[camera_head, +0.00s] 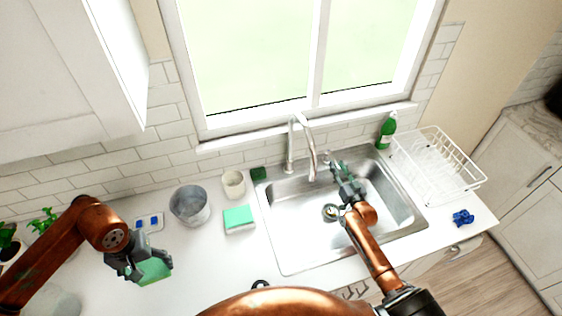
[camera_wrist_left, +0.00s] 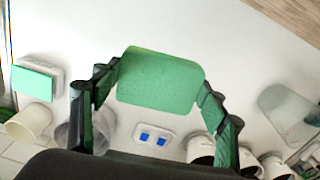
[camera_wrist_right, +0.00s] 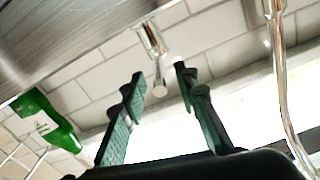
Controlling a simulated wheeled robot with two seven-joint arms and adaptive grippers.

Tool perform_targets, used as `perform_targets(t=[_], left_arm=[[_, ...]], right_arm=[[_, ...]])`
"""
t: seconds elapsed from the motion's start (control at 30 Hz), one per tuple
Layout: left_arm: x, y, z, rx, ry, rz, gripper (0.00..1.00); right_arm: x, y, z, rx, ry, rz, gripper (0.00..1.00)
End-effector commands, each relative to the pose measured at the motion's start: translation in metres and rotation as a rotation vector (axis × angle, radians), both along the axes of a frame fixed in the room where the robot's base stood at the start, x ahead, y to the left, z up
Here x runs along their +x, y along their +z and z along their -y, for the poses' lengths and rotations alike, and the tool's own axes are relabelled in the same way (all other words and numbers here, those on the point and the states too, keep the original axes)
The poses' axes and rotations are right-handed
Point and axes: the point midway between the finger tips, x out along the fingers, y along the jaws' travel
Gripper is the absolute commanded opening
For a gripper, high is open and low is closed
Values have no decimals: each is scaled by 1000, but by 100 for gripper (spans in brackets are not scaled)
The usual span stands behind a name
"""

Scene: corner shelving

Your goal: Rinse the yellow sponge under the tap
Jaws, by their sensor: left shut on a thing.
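My left gripper (camera_head: 150,268) is shut on a green-faced sponge (camera_head: 155,271) above the left counter. The sponge spans between the fingers in the left wrist view (camera_wrist_left: 160,82). I see no yellow on it. My right gripper (camera_head: 343,172) is over the sink (camera_head: 285,220), just right of the chrome tap (camera_head: 305,135). In the right wrist view, its fingers (camera_wrist_right: 160,100) are apart and empty, with a small chrome lever (camera_wrist_right: 154,45) beyond the gap between them. The tap's spout (camera_wrist_right: 280,80) stands to the right there. I cannot see any water running.
A green-and-white sponge (camera_head: 238,218) lies left of the sink, near a grey bucket (camera_head: 189,206) and a cream cup (camera_head: 233,183). A green bottle (camera_head: 387,130) stands behind the sink. A white dish rack (camera_head: 435,165) and a blue item (camera_head: 463,217) are on the right.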

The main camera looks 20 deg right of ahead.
Motion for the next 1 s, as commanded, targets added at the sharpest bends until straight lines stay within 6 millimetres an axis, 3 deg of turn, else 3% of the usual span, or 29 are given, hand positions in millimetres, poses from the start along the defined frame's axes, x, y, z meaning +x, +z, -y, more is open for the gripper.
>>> perform_targets(t=[0.43,1.0], left_arm=[[0,0,0,0,0,0,37],[0,-1,0,0,0,0,37]], right_arm=[[0,0,0,0,0,0,0],[-3,-1,3,-2,-1,0,0]])
